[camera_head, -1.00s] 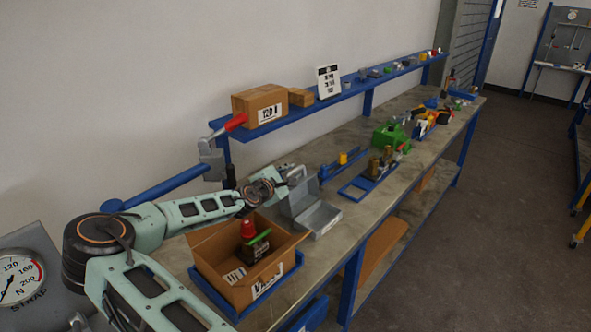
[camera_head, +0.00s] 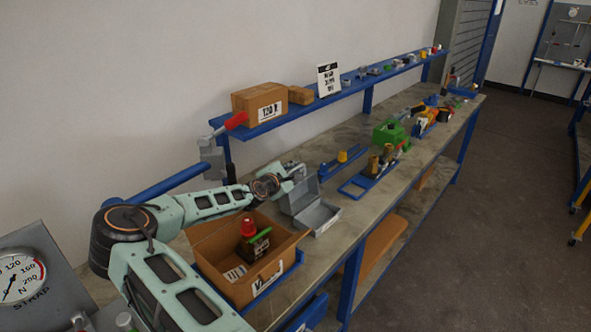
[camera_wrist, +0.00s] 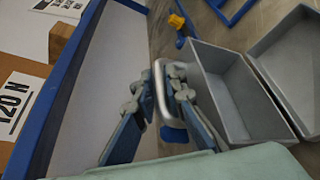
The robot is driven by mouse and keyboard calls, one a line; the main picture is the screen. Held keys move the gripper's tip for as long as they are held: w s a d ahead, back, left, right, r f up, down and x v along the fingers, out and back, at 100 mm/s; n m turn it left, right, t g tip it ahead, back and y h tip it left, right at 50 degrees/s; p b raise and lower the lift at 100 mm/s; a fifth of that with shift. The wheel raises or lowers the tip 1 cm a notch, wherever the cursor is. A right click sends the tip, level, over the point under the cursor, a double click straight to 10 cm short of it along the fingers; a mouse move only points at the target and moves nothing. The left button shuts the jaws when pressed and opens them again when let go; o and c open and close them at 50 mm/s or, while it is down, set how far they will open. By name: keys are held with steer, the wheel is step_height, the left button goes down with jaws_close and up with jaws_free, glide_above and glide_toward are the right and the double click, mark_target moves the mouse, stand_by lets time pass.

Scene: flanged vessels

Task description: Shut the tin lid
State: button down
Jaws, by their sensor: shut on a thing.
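The grey metal tin (camera_head: 322,219) stands on the bench with its lid (camera_head: 299,196) swung up and open at its left edge. In the wrist view the hollow lid (camera_wrist: 228,85) is hinged beside the open, empty-looking tin (camera_wrist: 290,60). A pale metal loop handle (camera_wrist: 160,88) sits on the lid's outer side. My gripper (camera_wrist: 163,105) is shut on this handle, one finger on each side of it. In the head view my gripper (camera_head: 289,174) is at the lid's upper left, and the fingers are small there.
A cardboard box (camera_head: 242,262) with a red-topped item stands in front, close under my arm. The blue shelf (camera_head: 282,122) with boxes runs behind. A blue rack (camera_head: 368,187) and a green item (camera_head: 390,133) lie farther right along the bench.

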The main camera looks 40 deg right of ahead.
steer(key=shift+s, duration=0.1)
steer(key=s+m+t+b, duration=0.1)
steer(key=s+m+b, duration=0.2)
steer(key=s+b, duration=0.4)
steer(key=shift+s+d+m+t+h, duration=0.3)
steer(key=shift+s+d+h, duration=0.1)
steer(key=shift+s, duration=0.8)
steer(key=shift+r, duration=0.1)
steer(key=c, duration=2.2)
jaws_free()
steer(key=shift+c, duration=0.2)
steer(key=shift+r, duration=0.15)
step_height(320, 180, up, 10)
